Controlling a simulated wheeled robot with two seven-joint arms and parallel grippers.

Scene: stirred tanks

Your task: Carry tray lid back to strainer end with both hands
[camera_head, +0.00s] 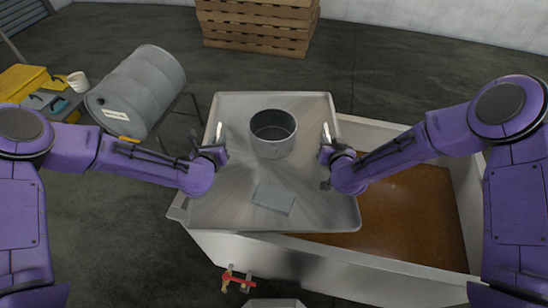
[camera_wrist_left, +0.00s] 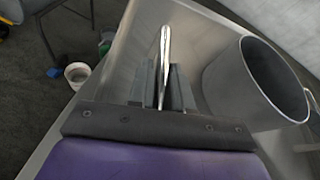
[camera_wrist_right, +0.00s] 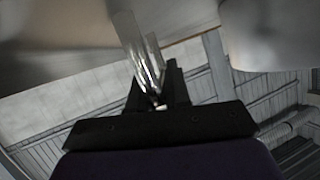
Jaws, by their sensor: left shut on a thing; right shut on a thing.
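The tray lid (camera_head: 235,190) is a broad grey metal sheet with a raised rim, lying over the left part of the tank (camera_head: 340,262). A round grey pot (camera_head: 273,134) stands upright on it, and a flat grey block (camera_head: 273,198) lies nearer me. My left gripper (camera_head: 217,150) is shut on a shiny upright handle left of the pot; this handle (camera_wrist_left: 164,55) also shows in the left wrist view. My right gripper (camera_head: 328,152) is shut on a similar handle (camera_wrist_right: 140,55) right of the pot. I cannot tell how the handles join the lid.
Brown liquid (camera_head: 405,220) shows in the open right part of the tank. A red-handled tap (camera_head: 238,281) is at its front. A grey drum (camera_head: 140,90) lies on a stand at left, beside a table with yellow cases (camera_head: 22,82). Wooden pallets (camera_head: 257,28) stand behind.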

